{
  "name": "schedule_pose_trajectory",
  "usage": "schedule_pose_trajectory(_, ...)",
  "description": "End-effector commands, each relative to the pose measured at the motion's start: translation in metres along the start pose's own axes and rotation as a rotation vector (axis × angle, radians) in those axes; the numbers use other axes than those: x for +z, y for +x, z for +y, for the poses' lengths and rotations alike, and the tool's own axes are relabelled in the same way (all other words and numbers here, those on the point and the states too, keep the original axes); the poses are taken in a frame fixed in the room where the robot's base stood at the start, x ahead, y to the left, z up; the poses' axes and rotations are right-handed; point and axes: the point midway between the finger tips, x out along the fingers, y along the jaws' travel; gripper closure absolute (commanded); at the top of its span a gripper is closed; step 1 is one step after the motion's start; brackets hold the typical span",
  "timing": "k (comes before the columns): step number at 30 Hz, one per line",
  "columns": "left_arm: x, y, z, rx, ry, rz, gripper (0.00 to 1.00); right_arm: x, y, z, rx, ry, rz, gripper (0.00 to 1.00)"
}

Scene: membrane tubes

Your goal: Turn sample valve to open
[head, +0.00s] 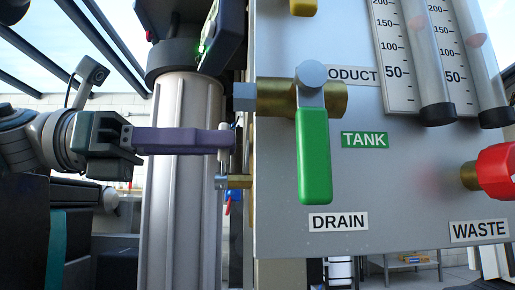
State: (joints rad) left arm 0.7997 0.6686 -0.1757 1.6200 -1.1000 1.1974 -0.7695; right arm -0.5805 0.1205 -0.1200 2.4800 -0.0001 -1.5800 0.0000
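My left gripper (222,140) comes in from the left with long purple fingers pointing right. Its fingertips are at a small pale upright piece (225,165) beside the panel's left edge. This piece joins a small brass fitting (239,182), with a red tip below it; it may be the sample valve, but no sample label shows. The fingers overlap its upper part, and I cannot tell whether they touch it. I see the fingers edge-on, so their opening is hidden. My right gripper is not in view.
The grey panel (400,200) fills the right side. A large brass valve with a green handle (314,155) hanging down sits above the DRAIN label. A red valve handle (496,170) is at the right edge. A thick grey column (180,190) stands behind my fingers.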

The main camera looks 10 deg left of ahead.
Motion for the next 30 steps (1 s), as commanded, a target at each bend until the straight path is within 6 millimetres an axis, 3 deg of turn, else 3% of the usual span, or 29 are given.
schedule_pose_trajectory(1, 0.0, 0.0, 0.0, 0.001, 0.0, 0.0, 0.69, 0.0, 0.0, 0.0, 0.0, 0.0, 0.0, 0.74)
schedule_pose_trajectory(7, 0.0, 0.0, 0.0, 0.0, 0.002, 0.0, 0.47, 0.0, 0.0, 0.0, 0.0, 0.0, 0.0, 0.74)
schedule_pose_trajectory(17, -0.001, -0.006, 0.0, 0.001, 0.002, 0.001, 0.47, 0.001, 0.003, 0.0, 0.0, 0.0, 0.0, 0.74)
schedule_pose_trajectory(30, -0.002, -0.086, 0.001, 0.004, 0.002, 0.001, 0.47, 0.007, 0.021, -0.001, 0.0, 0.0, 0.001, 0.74)
